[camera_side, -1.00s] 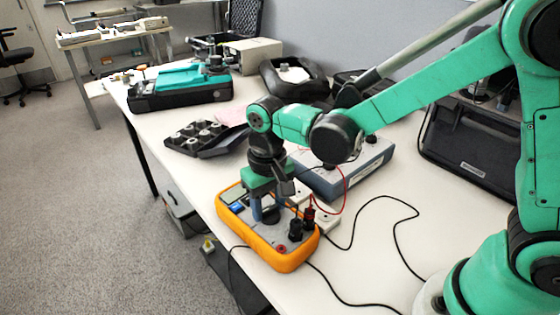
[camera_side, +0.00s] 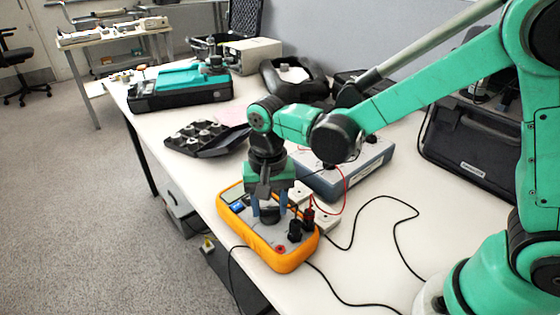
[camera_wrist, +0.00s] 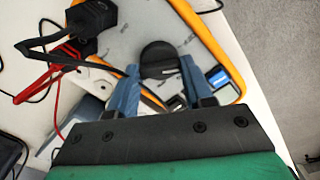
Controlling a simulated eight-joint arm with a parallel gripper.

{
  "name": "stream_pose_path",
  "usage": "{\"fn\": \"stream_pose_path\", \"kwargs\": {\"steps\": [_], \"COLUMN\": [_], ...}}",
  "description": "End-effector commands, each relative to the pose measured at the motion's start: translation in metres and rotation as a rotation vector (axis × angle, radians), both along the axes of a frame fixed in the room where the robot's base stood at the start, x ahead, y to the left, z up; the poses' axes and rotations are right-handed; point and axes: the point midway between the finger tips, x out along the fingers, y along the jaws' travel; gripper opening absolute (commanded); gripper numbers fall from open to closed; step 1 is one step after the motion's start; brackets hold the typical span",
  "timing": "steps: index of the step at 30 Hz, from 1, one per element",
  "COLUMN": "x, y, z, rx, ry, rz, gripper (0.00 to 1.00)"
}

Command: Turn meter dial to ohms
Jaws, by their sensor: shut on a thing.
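The meter (camera_side: 286,263) is an orange-framed box with a grey face, lying flat near the table's front edge. Its orange rim also shows in the wrist view (camera_wrist: 205,38). The round black dial (camera_wrist: 158,58) sits between the blue fingertips of my gripper (camera_wrist: 158,76). In the side view my gripper (camera_side: 269,212) points straight down over the meter, shut on the dial. The dial's markings are too small and partly hidden, so I cannot tell its setting. Black and red plugs (camera_side: 296,231) stand in the meter's sockets, right of the gripper.
Red and black leads trail from the plugs across the table. A blue-grey box (camera_side: 345,180) stands behind the meter. A black tray of round parts (camera_side: 200,138) lies at the back left. A large black case (camera_side: 480,150) stands at the right.

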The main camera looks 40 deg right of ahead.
Motion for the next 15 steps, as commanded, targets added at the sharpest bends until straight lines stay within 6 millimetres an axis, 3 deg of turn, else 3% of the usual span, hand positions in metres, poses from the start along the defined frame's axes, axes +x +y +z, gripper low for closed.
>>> {"fn": "stream_pose_path", "kwargs": {"steps": [15], "x": [-0.0002], "y": [-0.0005], "z": [0.0001], "rx": [0.0], "ry": [0.0], "rz": [-0.222], "gripper": [0.0]}}
